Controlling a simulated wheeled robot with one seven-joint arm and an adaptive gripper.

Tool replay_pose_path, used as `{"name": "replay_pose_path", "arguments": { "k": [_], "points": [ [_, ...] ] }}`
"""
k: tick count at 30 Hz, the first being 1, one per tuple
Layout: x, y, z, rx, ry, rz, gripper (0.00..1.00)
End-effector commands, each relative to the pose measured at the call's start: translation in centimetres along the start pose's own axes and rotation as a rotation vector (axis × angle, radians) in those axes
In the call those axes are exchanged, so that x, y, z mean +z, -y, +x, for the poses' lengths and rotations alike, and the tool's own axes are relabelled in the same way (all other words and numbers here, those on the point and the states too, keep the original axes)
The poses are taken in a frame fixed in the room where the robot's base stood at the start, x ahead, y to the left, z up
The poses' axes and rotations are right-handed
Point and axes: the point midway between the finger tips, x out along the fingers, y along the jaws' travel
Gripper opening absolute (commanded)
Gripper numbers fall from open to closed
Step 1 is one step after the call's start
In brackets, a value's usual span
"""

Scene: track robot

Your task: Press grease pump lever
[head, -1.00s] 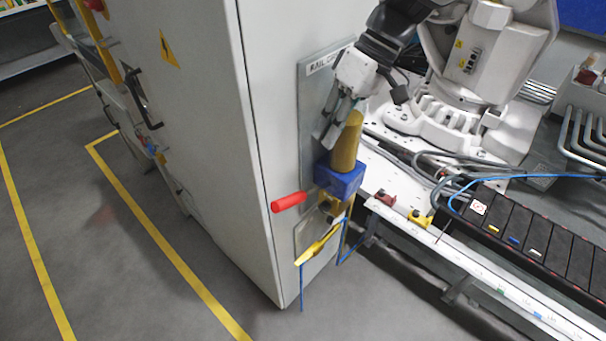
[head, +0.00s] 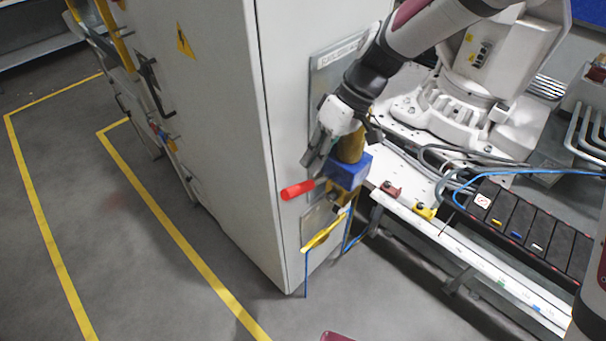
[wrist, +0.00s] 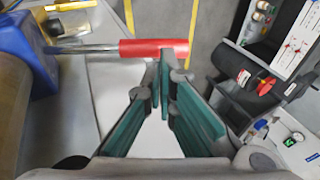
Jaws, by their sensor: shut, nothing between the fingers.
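The grease pump is fixed to the side of the white cabinet, with a blue body (head: 348,172) and a tan upright reservoir (head: 351,146). Its lever has a red handle (head: 298,190) that sticks out to the left. In the wrist view the red handle (wrist: 150,48) lies across the top on a metal rod. My gripper (head: 312,165) is shut and empty, pointing down, just above the red handle. In the wrist view its fingertips (wrist: 165,58) overlap the handle's right part; I cannot tell whether they touch it.
The white cabinet (head: 215,120) stands close on the left of my gripper. A yellow bracket (head: 323,233) and blue hose hang below the pump. A white rail (head: 470,265) with cables and black modules is to the right. The floor in front is clear.

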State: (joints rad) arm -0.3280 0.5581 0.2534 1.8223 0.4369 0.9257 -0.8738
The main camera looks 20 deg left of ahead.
Motion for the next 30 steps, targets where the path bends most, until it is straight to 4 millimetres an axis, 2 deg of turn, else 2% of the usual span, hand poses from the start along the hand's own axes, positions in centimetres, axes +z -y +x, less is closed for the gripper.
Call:
{"name": "replay_pose_path", "arguments": {
  "k": [3, 9, 24, 30],
  "points": [
    [0.1, 0.3, 2.1, -0.003, 0.003, 0.0, 0.0],
    [0.1, 0.1, 4.1, -0.001, 0.001, 0.0, 0.0],
    [-0.1, 0.0, 4.8, 0.002, 0.0, -0.001, 0.0],
    [-1.0, 0.3, 5.7, 0.036, 0.0, -0.01, 0.0]
  ]
}}
